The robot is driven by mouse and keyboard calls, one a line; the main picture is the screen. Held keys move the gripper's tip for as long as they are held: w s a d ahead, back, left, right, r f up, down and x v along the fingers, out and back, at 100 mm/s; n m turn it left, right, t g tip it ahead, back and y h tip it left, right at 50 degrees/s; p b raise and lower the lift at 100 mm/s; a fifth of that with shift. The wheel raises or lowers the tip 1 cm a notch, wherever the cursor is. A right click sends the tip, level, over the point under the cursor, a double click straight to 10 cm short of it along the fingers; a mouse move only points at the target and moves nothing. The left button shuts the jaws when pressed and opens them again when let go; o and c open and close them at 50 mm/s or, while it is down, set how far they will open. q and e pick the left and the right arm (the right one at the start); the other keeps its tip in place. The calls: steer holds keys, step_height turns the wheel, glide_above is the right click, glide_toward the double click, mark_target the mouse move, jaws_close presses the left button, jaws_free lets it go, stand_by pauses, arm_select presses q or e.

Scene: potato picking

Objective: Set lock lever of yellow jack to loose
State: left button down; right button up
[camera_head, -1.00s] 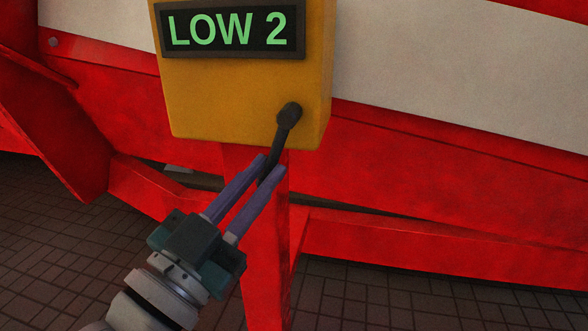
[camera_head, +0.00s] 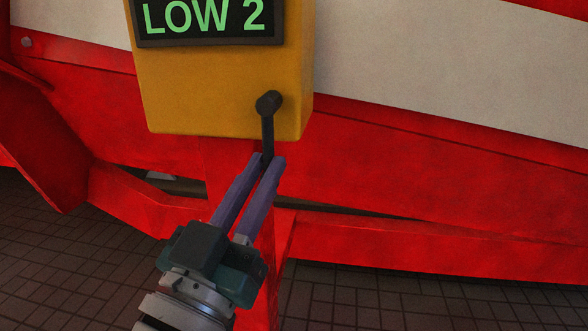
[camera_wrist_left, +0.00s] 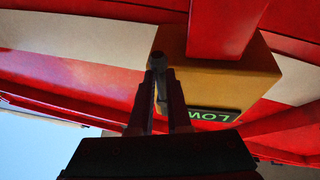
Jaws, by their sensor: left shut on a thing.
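A yellow box (camera_head: 225,90) with a dark display (camera_head: 210,20) reading "LOW 2" in green stands in front of me. A black lever (camera_head: 267,128) is mounted at its lower right front and hangs nearly straight down from its round pivot. My left gripper (camera_head: 266,161) comes from below, its two purple fingers shut on the lever's lower end, which they partly hide. In the left wrist view the lever (camera_wrist_left: 160,88) stands between the fingers, and the yellow box (camera_wrist_left: 222,78) is just beyond, its display partly hidden. My right gripper is not in view.
A red post (camera_head: 228,165) stands below the yellow box. Red machine panels and a pale panel (camera_head: 450,70) fill the background. The dark tiled floor (camera_head: 400,300) shows below.

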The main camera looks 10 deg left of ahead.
arm_select(q)
steer(key=c, duration=0.9)
jaws_free()
steer(key=shift+o, duration=0.2)
steer(key=shift+s, duration=0.1)
steer(key=p+v, duration=0.1)
steer(key=v, duration=0.8)
steer(key=shift+s+f, duration=0.15)
steer(key=shift+s, duration=0.2)
steer(key=shift+a, duration=0.15)
